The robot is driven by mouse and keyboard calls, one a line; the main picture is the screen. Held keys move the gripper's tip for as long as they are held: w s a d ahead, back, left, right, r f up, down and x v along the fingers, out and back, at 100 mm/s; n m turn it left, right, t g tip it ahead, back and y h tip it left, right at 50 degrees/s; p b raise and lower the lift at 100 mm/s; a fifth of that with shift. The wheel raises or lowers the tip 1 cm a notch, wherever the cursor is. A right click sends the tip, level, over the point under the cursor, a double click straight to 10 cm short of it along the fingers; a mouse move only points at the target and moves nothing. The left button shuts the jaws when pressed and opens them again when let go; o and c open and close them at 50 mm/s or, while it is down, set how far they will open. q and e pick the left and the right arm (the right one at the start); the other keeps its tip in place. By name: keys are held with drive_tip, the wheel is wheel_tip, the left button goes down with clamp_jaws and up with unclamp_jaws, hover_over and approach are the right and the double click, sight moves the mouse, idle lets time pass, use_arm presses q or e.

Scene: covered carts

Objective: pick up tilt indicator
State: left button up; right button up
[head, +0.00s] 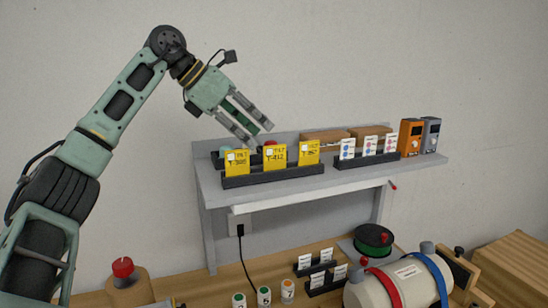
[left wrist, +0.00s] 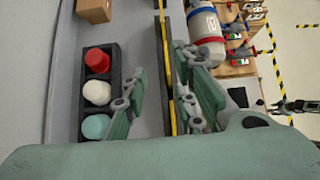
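Three yellow tilt indicator cards, the left one (head: 237,162), the middle one (head: 275,156) and the right one (head: 309,153), stand upright in a black holder (head: 272,176) on the shelf. My left gripper (head: 259,134) hangs just above and behind the left and middle cards. Its two fingers are apart with nothing held. In the left wrist view its fingers (left wrist: 160,70) lie either side of the cards' thin yellow edges (left wrist: 163,28). At that view's right edge, what looks like my right gripper (left wrist: 284,106) is small, its fingers unclear.
Behind the cards, a dark tray (left wrist: 113,60) holds red, white and teal round pieces. White cards (head: 369,147) and orange (head: 411,137) and grey (head: 431,134) devices stand right on the shelf (head: 212,187).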

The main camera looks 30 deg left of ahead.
sight(273, 149)
use_arm(q)
drive_tip(key=x, duration=0.2)
drive_tip(key=p+x, duration=0.1)
drive_tip(key=x, duration=0.1)
drive_tip(key=s+p+x, duration=0.1)
drive_tip(key=x, duration=0.1)
drive_tip(key=shift+w+d+f, duration=0.1)
drive_tip(key=shift+d+f, duration=0.1)
drive_tip(key=shift+d, duration=0.15)
drive_tip(key=shift+w+d+f, duration=0.2)
drive_tip(key=shift+w+f, duration=0.1)
drive_tip(key=shift+f, duration=0.15)
drive_tip(key=shift+s+r, duration=0.1)
drive_tip(key=c, duration=0.4)
clamp_jaws()
use_arm(e)
drive_tip(key=shift+w+a+r, duration=0.1)
drive_tip(key=shift+w+r, duration=0.15)
drive_tip(key=shift+r, duration=0.35)
drive_tip(key=shift+w+a+r, duration=0.1)
drive_tip(key=shift+w+r, duration=0.15)
drive_tip(key=shift+r, duration=0.35)
